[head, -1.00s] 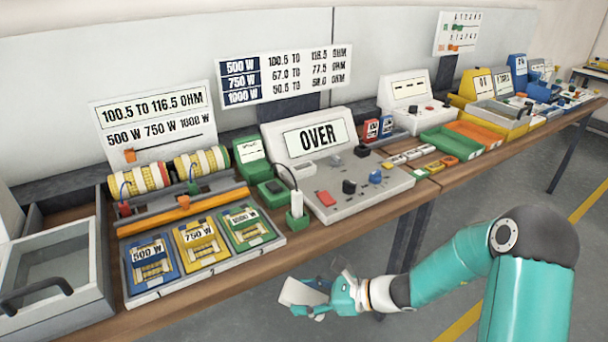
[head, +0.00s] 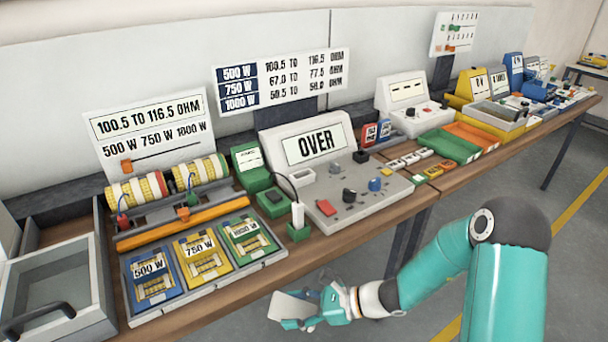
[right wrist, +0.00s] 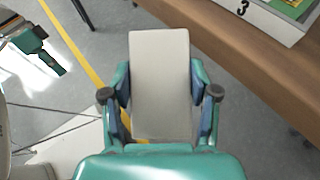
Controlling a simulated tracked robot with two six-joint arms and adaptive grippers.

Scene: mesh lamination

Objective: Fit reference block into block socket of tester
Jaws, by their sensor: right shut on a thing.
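My right gripper (head: 310,308) is shut on a plain pale grey block (head: 292,305), held over the floor in front of the bench edge. In the right wrist view the flat, oblong block (right wrist: 160,85) stands up between the two fingers (right wrist: 160,100). The tester (head: 345,195) is a sloped grey console on the bench with a display reading OVER. It bears a red piece, black and blue knobs and a small white box (head: 302,177); I cannot tell which part is the block socket. A teal gripper with dark fingers, apparently my left (right wrist: 45,58), shows in the right wrist view; its opening is unclear.
A tray (head: 205,272) with blue, yellow and green wattage units lies left of the tester. A green holder with a white probe (head: 298,222) stands at the tester's front left corner. The bench front edge (head: 240,305) lies near my right gripper. Green and orange trays are right.

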